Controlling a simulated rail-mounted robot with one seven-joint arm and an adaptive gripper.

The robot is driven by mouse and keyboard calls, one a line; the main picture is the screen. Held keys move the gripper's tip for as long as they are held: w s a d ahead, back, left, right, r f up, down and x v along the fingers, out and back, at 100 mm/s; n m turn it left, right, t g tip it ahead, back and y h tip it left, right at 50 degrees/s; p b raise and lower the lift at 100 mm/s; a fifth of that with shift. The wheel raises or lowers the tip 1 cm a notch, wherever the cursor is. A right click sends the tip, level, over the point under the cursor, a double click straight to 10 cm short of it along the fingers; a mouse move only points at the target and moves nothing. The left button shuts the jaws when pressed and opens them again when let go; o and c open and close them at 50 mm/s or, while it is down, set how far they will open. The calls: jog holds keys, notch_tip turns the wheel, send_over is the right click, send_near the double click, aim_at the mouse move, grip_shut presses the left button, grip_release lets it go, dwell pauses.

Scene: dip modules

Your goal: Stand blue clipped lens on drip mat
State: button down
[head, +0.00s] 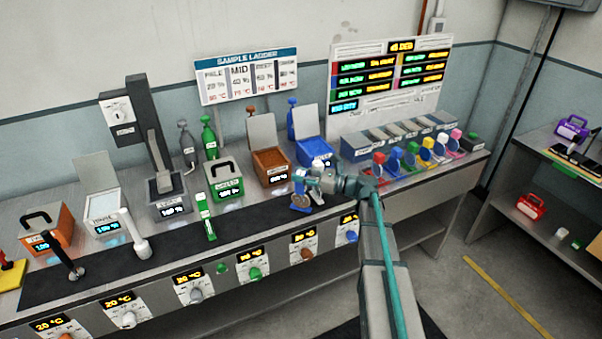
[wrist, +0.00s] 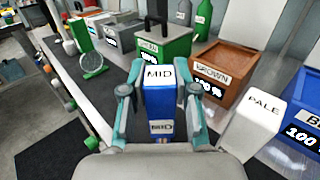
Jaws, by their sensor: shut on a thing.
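My gripper (head: 304,180) is shut on the blue clipped lens (head: 301,201) over the right part of the bench. The drip mat (head: 120,272) is the long dark strip along the bench front. A green clipped lens (head: 205,216) stands upright on it and also shows in the wrist view (wrist: 93,65).
Behind are the green tank (head: 227,184), brown tank (head: 271,168) and blue tank (head: 312,150). A white PALE clip (wrist: 255,125) stands close to my gripper's right. Several coloured lenses (head: 411,157) stand at the bench's right. The mat between green lens and gripper looks clear.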

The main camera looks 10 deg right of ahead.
jog(key=shift+f, duration=0.25)
jog(key=c, duration=0.9)
grip_release()
jog(key=shift+o, duration=0.2)
jog(key=shift+r, duration=0.1)
jog(key=shift+d, duration=0.15)
jog(key=b+v, duration=0.3)
jog(key=v, duration=0.8)
jog(key=shift+s+d, duration=0.25)
jog(key=shift+d, duration=0.05)
